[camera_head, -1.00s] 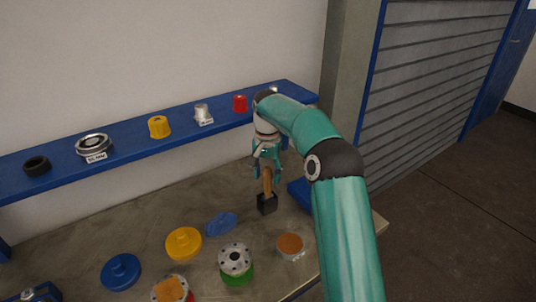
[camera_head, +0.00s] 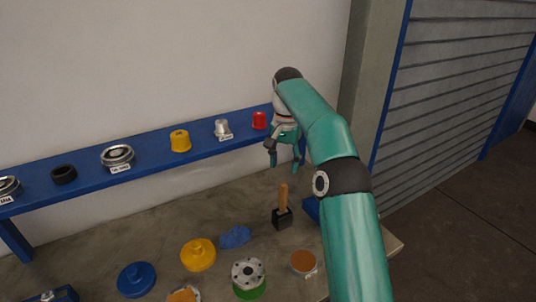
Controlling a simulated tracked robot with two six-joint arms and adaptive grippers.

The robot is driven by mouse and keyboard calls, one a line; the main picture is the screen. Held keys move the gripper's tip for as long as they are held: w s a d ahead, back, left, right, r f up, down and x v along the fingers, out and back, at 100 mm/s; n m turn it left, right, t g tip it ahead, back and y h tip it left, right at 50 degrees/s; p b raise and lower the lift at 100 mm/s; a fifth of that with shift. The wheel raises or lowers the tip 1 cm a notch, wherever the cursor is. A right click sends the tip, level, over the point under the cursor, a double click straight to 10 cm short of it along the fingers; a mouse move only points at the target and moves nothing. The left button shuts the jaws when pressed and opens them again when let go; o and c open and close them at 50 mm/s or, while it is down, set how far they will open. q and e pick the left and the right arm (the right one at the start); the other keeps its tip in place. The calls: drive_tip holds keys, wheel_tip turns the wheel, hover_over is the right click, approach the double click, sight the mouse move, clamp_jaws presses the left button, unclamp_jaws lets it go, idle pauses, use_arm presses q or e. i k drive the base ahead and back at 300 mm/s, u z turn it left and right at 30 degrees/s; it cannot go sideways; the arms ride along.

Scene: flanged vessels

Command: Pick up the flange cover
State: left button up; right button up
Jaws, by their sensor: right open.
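Two round covers with raised centre knobs lie on the table: a yellow one (camera_head: 198,255) and a blue one (camera_head: 136,279). I cannot tell which the task calls the flange cover. A grey flange with bolt holes (camera_head: 248,272) sits on a green base beside the yellow cover. My right gripper (camera_head: 284,165) is open and empty, pointing down above a wooden-handled tool with a black block head (camera_head: 282,219). The tool stands upright on the table, apart from the gripper. The left gripper is not in view.
A blue wall shelf (camera_head: 75,186) behind holds a red cap (camera_head: 259,120), a silver part (camera_head: 222,128), a yellow cap (camera_head: 180,141) and ring parts. A blue cloth-like piece (camera_head: 235,237) and an orange-topped disc (camera_head: 303,262) lie on the table (camera_head: 130,232).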

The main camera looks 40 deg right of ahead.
sight(137, 279)
drive_tip(key=k, duration=1)
